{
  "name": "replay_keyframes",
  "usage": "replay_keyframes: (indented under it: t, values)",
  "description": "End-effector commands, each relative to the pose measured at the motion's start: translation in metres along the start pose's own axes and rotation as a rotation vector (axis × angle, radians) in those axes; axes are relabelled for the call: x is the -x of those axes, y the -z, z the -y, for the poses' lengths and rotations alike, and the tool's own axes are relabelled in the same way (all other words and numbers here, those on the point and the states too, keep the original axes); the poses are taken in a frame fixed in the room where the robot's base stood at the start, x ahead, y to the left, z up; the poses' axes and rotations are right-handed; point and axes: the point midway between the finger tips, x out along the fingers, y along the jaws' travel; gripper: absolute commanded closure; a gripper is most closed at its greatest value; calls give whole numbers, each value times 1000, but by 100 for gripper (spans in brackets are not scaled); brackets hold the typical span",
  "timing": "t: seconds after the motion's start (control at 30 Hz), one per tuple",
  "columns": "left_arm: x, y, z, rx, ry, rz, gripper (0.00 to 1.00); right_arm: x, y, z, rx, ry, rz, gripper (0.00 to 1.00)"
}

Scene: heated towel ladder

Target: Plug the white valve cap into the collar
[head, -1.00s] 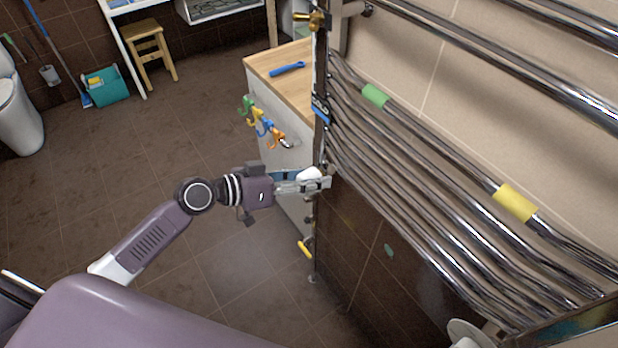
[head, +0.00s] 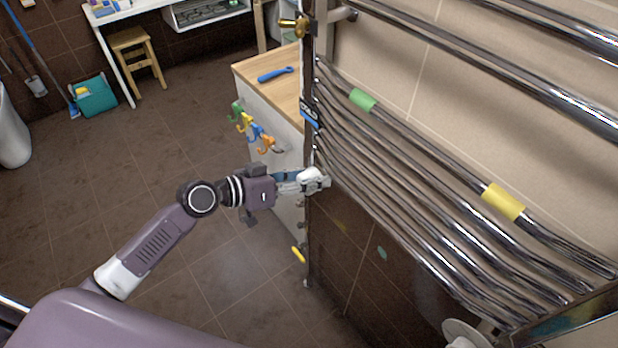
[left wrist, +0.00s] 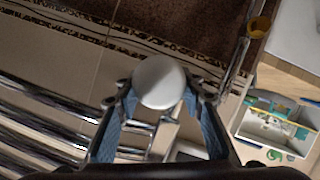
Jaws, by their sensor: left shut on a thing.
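The white valve cap (head: 309,174) is between the fingers of my left gripper (head: 313,182), beside the near upright of the towel ladder (head: 311,225). In the left wrist view the cap (left wrist: 159,82) shows as a pale round face between the two blue-lined fingers of the gripper (left wrist: 157,103), which are shut on it. In the head view the gripper overlaps the upright, and I cannot tell whether the cap touches it. My right gripper is not in view.
Chrome rails with a green band (head: 362,100) and a yellow band (head: 503,202) run to the right. A brass valve (head: 293,27) is higher up. Behind my gripper stands a cabinet (head: 262,92) with coloured hooks. Floor to the left is open.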

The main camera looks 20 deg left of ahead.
Motion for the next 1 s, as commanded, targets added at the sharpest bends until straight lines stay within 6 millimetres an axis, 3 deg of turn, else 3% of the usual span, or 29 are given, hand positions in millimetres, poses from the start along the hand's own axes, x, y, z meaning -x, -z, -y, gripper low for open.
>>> replay_keyframes:
  t: [0.17, 0.2, 0.37, 0.73, 1.0]
  values:
    - [-4, 2, 0, -1, -1, -1, 86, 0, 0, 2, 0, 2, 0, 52]
    - [-4, 2, 0, -1, 0, -1, 60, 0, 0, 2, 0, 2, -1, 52]
    - [-3, 2, 0, -1, 0, -1, 44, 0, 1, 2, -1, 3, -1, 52]
    - [3, 0, 1, -1, 2, 1, 44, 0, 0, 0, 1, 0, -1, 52]
    - [54, -1, 1, -1, 3, 6, 44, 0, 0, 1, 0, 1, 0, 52]
